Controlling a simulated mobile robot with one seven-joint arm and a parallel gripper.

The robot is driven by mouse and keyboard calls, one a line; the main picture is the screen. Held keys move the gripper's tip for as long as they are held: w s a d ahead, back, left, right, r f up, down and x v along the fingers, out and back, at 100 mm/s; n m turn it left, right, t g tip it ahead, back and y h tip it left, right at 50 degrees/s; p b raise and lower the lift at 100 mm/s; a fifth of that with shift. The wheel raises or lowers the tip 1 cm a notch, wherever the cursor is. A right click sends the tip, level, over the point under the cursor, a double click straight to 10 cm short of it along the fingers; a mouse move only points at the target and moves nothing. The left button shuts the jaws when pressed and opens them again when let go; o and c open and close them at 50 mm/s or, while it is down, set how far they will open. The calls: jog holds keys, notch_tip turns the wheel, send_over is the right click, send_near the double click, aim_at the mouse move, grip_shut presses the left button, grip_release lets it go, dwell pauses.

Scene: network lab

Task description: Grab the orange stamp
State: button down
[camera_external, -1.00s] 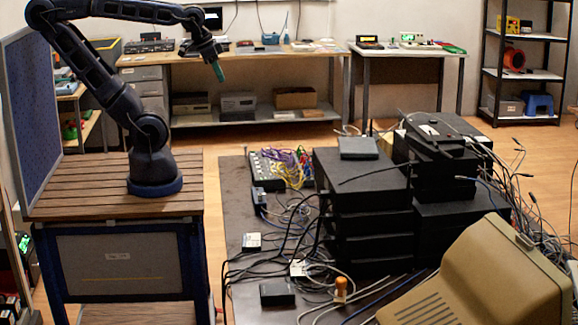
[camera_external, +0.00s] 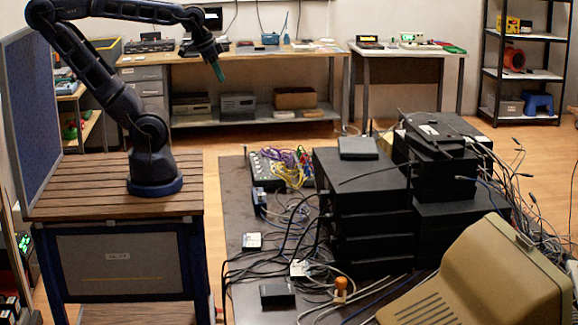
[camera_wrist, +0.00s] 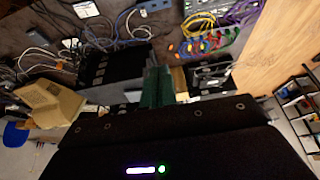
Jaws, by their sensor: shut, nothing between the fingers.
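The orange stamp (camera_external: 340,290) stands upright near the front edge of the dark table, among loose cables and left of the beige monitor. I cannot make it out for sure in the wrist view. My gripper (camera_external: 218,72) hangs from the raised arm at the upper left, high up and far from the stamp. Its green fingers also show in the wrist view (camera_wrist: 157,87), shut together with nothing between them.
Stacked black boxes (camera_external: 364,215) fill the middle of the dark table (camera_external: 236,190). A beige monitor (camera_external: 485,280) stands at the front right, also in the wrist view (camera_wrist: 48,103). A small black box (camera_external: 277,294) lies left of the stamp. Cables (camera_external: 375,298) run close by.

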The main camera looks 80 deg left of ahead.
jog(key=c, duration=1.1)
grip_release()
